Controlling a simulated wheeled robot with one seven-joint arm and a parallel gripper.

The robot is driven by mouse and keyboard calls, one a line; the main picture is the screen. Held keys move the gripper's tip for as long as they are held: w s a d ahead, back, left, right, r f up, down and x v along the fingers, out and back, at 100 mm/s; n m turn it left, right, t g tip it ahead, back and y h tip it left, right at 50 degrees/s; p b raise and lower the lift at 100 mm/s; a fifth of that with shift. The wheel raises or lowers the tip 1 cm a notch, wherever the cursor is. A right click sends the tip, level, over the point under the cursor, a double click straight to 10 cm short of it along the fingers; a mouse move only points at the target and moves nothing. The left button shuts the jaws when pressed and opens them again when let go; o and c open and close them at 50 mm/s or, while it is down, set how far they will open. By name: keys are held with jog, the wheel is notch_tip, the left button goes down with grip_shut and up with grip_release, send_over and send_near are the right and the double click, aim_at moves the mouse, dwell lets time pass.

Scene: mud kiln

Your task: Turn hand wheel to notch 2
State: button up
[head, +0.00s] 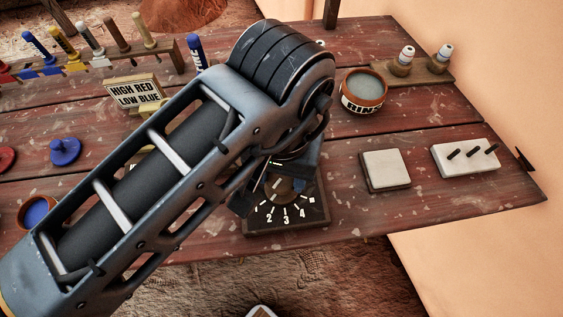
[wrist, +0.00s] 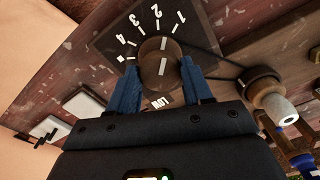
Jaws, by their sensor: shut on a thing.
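The hand wheel (wrist: 158,64) is a round brown knob with a white line across its top. It sits on a dark dial plate (wrist: 192,42), which also shows in the head view (head: 319,215), with white ticks and the numbers 1 to 4. In the wrist view the line points up toward the side of 2 and 1; I cannot tell exactly which tick it meets. My gripper (wrist: 158,74) is shut on the wheel, one blue finger on each side. In the head view my gripper (head: 278,188) and arm hide the upper left of the dial.
A pale square tile (head: 385,169) and a white block with black pegs (head: 465,158) lie right of the dial. A rinse pot (head: 363,92) stands behind. A sign (head: 135,92), a blue knob (head: 65,150) and a brush rack (head: 90,65) are left.

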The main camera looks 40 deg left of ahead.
aim_at(282, 178)
jog(key=shift+r+n+p, duration=0.1)
jog(key=shift+n+p, duration=0.95)
jog(key=shift+n, duration=0.35)
jog(key=o, duration=1)
jog(key=shift+o, duration=0.2)
notch_tip(282, 178, up, 8)
jog(key=shift+f, duration=0.15)
